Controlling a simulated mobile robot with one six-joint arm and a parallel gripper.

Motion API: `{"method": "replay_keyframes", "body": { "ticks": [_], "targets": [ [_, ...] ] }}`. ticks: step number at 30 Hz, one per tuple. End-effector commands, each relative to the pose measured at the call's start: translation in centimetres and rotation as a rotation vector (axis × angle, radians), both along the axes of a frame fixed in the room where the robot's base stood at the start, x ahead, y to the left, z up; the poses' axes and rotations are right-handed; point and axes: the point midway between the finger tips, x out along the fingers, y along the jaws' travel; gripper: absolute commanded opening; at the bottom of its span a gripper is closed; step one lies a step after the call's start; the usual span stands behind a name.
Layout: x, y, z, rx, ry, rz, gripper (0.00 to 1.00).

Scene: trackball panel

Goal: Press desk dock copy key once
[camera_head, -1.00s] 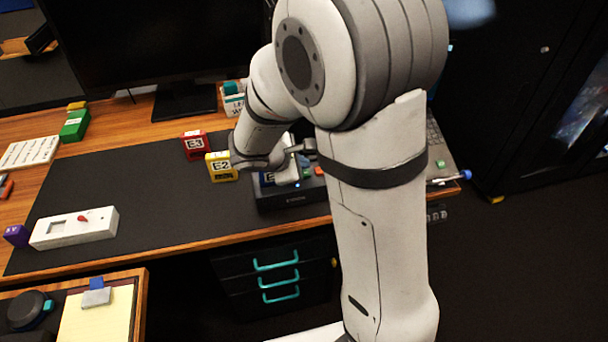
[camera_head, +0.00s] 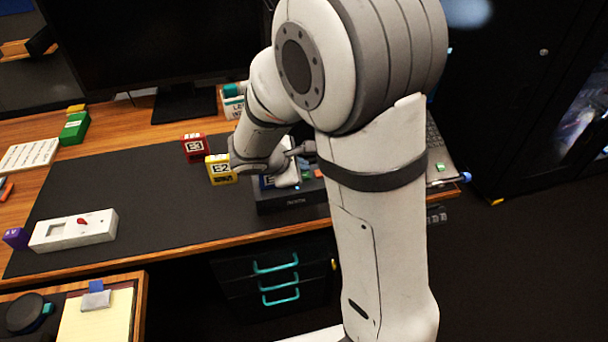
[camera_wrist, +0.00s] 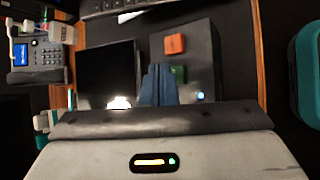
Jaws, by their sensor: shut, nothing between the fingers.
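The desk dock (camera_head: 290,201) is a black box near the front edge of the desk, mostly behind my arm in the head view. In the wrist view the dock (camera_wrist: 202,52) shows an orange key (camera_wrist: 175,44) and a green key (camera_wrist: 179,74), with a blue light beside them. No key labels are readable. My gripper (camera_wrist: 160,84) is shut and empty, its bluish fingertips just left of the green key and partly over its edge. Whether they touch anything cannot be told. In the head view my wrist hides the fingertips and part of the dock.
A yellow E2 block (camera_head: 221,169) and a red E1 block (camera_head: 195,147) stand left of the dock. A white switch box (camera_head: 73,230) lies farther left on the dark mat (camera_head: 140,190). A desk phone (camera_wrist: 37,60) shows in the wrist view.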

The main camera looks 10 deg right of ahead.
Motion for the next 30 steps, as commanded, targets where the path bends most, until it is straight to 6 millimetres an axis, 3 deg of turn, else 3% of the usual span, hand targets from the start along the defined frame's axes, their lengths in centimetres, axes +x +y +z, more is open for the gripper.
{"method": "replay_keyframes", "body": {
  "ticks": [22,30],
  "targets": [
    [0.0,0.03,-0.04,0.0,0.0,0.0,0.0],
    [-0.01,0.03,-0.88,-0.001,0.0,0.001,0.0]
  ]
}}
